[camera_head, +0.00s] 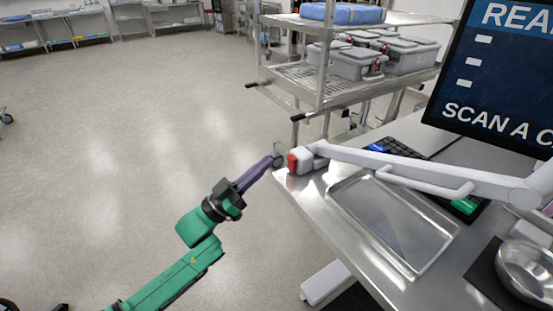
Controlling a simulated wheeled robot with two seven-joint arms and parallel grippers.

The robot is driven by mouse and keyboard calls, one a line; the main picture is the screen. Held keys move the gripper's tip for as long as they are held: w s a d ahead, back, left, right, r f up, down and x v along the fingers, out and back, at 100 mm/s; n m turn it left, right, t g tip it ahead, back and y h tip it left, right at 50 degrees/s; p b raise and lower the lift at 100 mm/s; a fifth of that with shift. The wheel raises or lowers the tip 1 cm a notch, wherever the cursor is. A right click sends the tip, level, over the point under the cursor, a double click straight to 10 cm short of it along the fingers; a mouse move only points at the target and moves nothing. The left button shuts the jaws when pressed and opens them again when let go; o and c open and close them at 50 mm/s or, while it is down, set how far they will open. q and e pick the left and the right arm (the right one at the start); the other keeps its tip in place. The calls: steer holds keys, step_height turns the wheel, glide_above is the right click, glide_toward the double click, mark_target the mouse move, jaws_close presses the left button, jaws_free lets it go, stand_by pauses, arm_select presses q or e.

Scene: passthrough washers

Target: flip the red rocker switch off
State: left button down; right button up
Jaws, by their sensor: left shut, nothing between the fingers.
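My left gripper (276,160), with purple fingers on a green arm, reaches up from the lower left. Its fingers are shut and empty. The fingertips are just left of the switch, close to it; I cannot tell whether they touch. The switch is too small to tell which way it is tipped. My right gripper is not in view.
A white jointed arm (420,172) runs from the housing across the table above a shallow steel tray (352,222). A keyboard (402,147), a monitor (497,100) and a steel bowl (527,268) are farther right. A wire cart (300,72) stands behind.

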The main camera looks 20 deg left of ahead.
arm_select(q)
steer(key=v, duration=0.4)
steer(key=shift+s+a+f+b, duration=0.15)
steer(key=shift+a+f+b, duration=0.05)
steer(key=shift+f+b, duration=0.1)
